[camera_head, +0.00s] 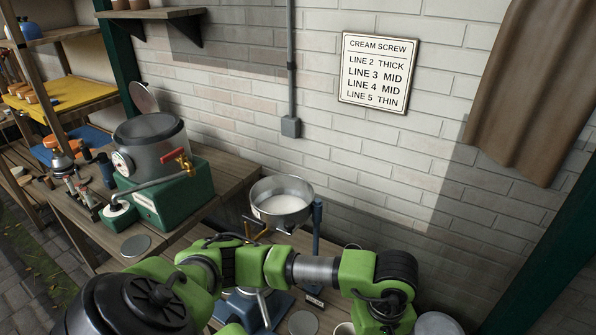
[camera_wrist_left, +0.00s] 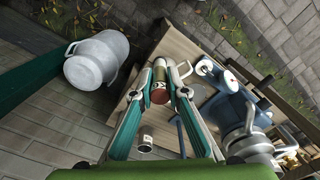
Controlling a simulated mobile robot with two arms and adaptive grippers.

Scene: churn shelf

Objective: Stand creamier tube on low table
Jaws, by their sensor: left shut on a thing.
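In the left wrist view, my left gripper (camera_wrist_left: 160,77) is shut on a short tube (camera_wrist_left: 159,93) with a dark reddish end facing the camera. The tube sits between the two fingertips, in front of a light wooden top (camera_wrist_left: 178,48), which may be the low table. I cannot tell whether the tube touches that wood. The tube's far end is partly hidden. In the head view my left arm crosses the bottom of the picture, and its gripper is out of frame. My right gripper is in neither view.
A small labelled can (camera_wrist_left: 146,140) stands near the left finger. A blue-grey machine (camera_wrist_left: 222,108) is close on the right. In the head view, a steel bowl (camera_head: 281,210) and a green separator (camera_head: 170,200) stand nearby.

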